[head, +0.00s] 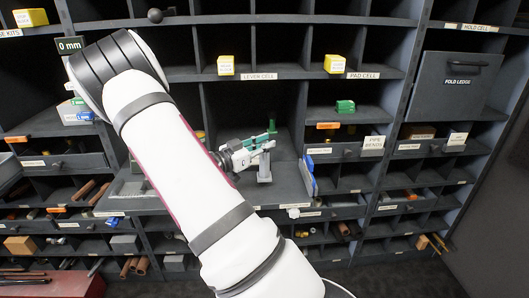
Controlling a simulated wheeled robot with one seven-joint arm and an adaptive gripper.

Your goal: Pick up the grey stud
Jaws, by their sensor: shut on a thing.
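My gripper (266,146) is in front of the dark bay below the LEVER CELL label, at the middle of the head view. Its jaws are shut on the grey stud (264,168), a small upright grey post just below the fingertips. The stud's lower end is close to the grey shelf board; I cannot tell whether it touches it. The fingers hide the stud's top. My white arm comes up from the lower middle and hides part of the shelf to the left.
A blue panel (308,177) stands upright just right of the stud. The fold ledge (456,85) is shut at the right. Several bins below hold pipes and blocks.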

